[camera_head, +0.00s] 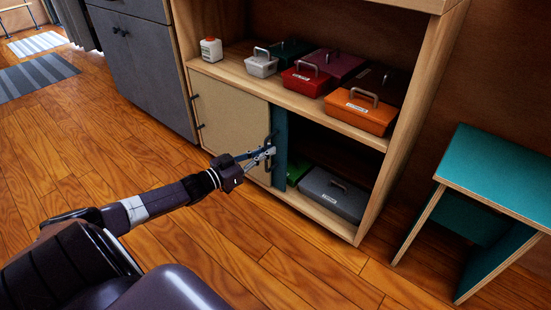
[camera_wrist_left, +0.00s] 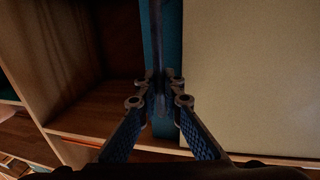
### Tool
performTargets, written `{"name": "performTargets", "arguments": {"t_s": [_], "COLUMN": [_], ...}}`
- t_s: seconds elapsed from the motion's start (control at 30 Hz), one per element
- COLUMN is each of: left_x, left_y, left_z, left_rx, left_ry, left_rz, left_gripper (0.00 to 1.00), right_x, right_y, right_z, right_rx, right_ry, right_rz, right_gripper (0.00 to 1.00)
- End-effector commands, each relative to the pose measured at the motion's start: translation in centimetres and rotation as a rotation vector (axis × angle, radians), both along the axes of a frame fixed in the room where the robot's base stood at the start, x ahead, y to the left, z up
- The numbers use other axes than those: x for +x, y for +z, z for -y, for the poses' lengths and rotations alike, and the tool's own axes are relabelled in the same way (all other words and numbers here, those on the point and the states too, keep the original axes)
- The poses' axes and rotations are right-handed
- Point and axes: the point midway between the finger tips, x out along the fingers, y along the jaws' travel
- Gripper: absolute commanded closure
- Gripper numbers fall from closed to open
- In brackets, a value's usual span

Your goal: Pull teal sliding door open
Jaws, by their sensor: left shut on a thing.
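The teal sliding door (camera_head: 279,150) shows as a narrow upright strip beside the beige door panel (camera_head: 228,110), in the lower part of the wooden cabinet. In the left wrist view the teal door (camera_wrist_left: 173,40) is a strip between the dark compartment and the beige panel (camera_wrist_left: 250,80). My left gripper (camera_head: 267,155) is shut on the dark upright handle (camera_wrist_left: 157,35) of the teal door. The fingers also show in the left wrist view (camera_wrist_left: 160,88) and hide part of the handle. Most of the teal door is hidden behind the beige panel. My right gripper is not in view.
The lower right compartment is uncovered, with a grey toolbox (camera_head: 333,194) and a green one (camera_head: 305,176) inside. Several toolboxes, including an orange one (camera_head: 360,111), stand on the shelf above. A teal stool (camera_head: 500,175) stands at right. The wooden floor (camera_head: 190,245) before the cabinet is clear.

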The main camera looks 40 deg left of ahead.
Motion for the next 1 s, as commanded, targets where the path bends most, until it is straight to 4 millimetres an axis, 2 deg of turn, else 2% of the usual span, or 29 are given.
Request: {"name": "performTargets", "arguments": {"t_s": [0.4,0.43,0.57,0.87,1.0], "left_x": [0.07,0.07,0.07,-0.03,-0.71], "left_y": [-0.01,0.00,-0.01,-0.06,-0.21], "left_z": [-0.76,-0.78,-0.71,-0.50,-0.63], "left_rx": [0.001,0.002,0.002,0.000,0.000], "left_ry": [0.009,0.009,0.008,0.004,0.004], "left_rz": [-0.003,-0.003,-0.003,-0.002,-0.005], "left_gripper": [1.00,0.91,0.76,0.75,0.75], "right_x": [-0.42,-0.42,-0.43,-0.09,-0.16], "right_y": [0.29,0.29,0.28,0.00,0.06], "right_z": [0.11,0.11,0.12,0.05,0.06], "right_rx": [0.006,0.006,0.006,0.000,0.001], "right_ry": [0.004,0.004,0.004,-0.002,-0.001], "right_rz": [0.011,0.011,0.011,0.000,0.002], "right_gripper": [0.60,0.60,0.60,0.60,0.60]}}
